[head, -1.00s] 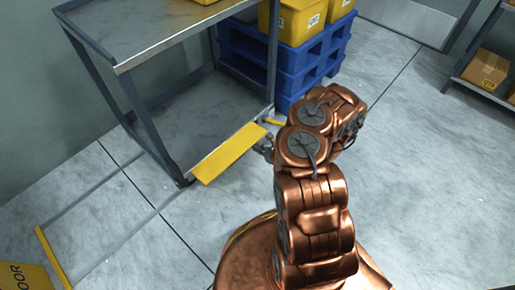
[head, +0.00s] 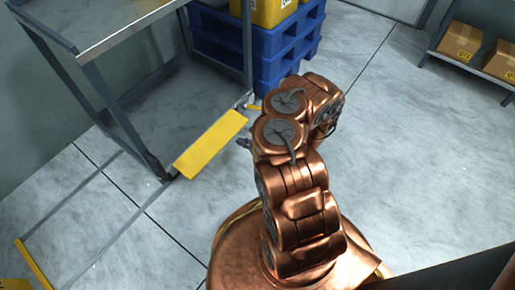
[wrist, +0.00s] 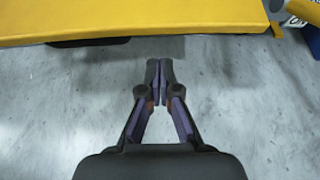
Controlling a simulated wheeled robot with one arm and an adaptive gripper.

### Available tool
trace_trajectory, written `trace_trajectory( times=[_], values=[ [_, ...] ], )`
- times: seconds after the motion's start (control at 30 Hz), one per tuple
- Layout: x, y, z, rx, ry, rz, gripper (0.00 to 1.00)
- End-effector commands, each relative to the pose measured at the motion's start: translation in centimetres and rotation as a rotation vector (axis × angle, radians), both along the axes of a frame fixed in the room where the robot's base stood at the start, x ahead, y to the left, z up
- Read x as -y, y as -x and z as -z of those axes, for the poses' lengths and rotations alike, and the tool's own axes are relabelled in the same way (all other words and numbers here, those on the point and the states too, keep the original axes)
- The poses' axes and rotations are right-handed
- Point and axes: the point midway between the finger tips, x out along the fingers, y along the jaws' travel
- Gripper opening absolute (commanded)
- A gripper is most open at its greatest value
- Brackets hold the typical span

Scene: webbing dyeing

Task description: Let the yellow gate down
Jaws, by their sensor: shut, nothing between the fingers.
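The yellow gate (head: 210,145) is a flat yellow panel low at the open front of a grey metal rack. In the wrist view the gate (wrist: 150,22) spans most of the top edge as a broad yellow band, with bare floor below its near edge. I cannot tell its exact tilt. My gripper (wrist: 160,72) is shut and empty, its fingertips pointing at the gate with a small gap in the picture. In the head view only the tip of my gripper (head: 244,143) shows, just right of the gate; my arm hides the rest.
The grey rack (head: 130,35) has a metal top and slim legs. Blue pallets (head: 285,60) carrying a yellow bin (head: 275,10) stand behind it. A shelf with cardboard boxes (head: 462,42) is at the upper right. The floor right of my arm is clear.

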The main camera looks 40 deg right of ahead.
Motion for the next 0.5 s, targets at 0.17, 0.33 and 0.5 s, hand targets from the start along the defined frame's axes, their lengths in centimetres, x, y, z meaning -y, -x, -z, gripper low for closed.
trace_trajectory(
  times=[0.17,0.33,0.5],
  values=[
    [0.8,2.1,-1.7,-0.001,-0.002,0.005,0.0],
    [1.6,4.5,-2.9,0.0,-0.001,0.006,0.0],
    [2.3,6.7,-3.8,0.0,0.0,0.006,0.0]
  ],
)
